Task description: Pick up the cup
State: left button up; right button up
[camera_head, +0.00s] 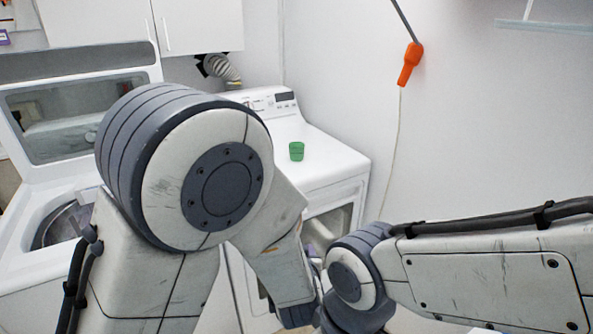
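A small green cup (296,152) stands upright on the white top of the dryer (332,161), near its middle. Nothing covers the cup in the head view. My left arm comes in from the left and its large round joint fills the middle left, to the left of the cup. My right arm comes in from the right, below the cup. Both arms bend down toward the bottom middle. Neither gripper's fingers can be made out. Nothing is touching the cup.
A washer with its lid raised (82,105) stands at the left, partly behind my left arm. White cabinets (140,25) hang above. An orange handle (410,65) hangs on the right wall. The dryer top around the cup looks clear. A ribbed vent hose (222,69) is behind.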

aim_at(296, 149)
jog(key=z, duration=0.1)
jog(key=k, duration=0.15)
jog(key=u, duration=0.25)
jog(key=i, duration=1.9)
jog(key=z, duration=0.25)
